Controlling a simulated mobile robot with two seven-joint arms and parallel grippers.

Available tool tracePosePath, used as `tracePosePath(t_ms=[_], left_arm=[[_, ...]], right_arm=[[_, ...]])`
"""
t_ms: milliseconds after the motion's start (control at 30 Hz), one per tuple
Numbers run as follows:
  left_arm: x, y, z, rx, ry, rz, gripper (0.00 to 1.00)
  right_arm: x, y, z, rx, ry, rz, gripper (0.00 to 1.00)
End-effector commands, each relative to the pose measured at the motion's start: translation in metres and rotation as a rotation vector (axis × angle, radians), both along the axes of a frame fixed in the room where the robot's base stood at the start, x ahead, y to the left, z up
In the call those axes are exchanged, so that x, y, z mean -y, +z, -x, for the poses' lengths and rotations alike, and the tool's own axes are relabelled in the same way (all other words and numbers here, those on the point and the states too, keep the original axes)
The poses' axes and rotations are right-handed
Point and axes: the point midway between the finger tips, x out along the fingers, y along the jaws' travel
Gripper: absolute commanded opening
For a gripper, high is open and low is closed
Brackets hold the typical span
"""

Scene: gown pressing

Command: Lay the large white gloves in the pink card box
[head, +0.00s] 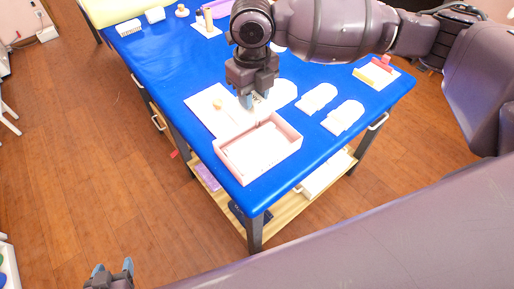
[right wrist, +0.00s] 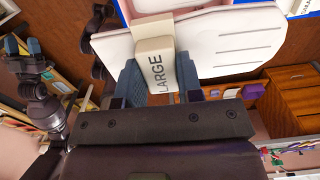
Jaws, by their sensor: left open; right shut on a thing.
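The pink card box (head: 296,148) stands open near the front corner of the blue table, with a pale inside. My right gripper (head: 247,98) is just behind the box, fingers pointing down. In the right wrist view its fingers are shut on a cream block marked LARGE (right wrist: 155,68), which is attached to the large white gloves (right wrist: 240,40). These gloves (head: 283,94) show partly behind my gripper in the head view. Whether they touch the table is unclear. My left gripper (head: 113,268) is open and empty, low at the bottom left, away from the table.
Two other white glove shapes (head: 317,98) (head: 344,117) lie right of the box. A pale board (head: 204,105) with a small knob lies left of my right gripper. A white tray with red and yellow pieces (head: 377,74) sits at the right edge. Bare blue cloth surrounds the box's right side.

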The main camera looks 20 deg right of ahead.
Motion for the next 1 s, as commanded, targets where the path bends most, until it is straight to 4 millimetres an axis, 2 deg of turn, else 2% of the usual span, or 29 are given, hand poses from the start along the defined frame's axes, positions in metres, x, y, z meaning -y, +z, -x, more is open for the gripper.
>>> tracePosePath(t_ms=[600,733,1000], left_arm=[[0.001,-0.012,-0.002,-0.002,-0.003,0.001,0.61],[0.001,-0.014,-0.002,-0.003,-0.003,0.000,0.61],[0.001,-0.016,-0.002,-0.005,-0.003,0.001,0.61]], right_arm=[[0.000,-0.127,0.001,-0.005,0.002,0.002,0.10],[0.000,-0.145,0.001,-0.003,0.002,0.000,0.10],[0.000,-0.161,0.000,-0.002,0.003,0.000,0.10]])
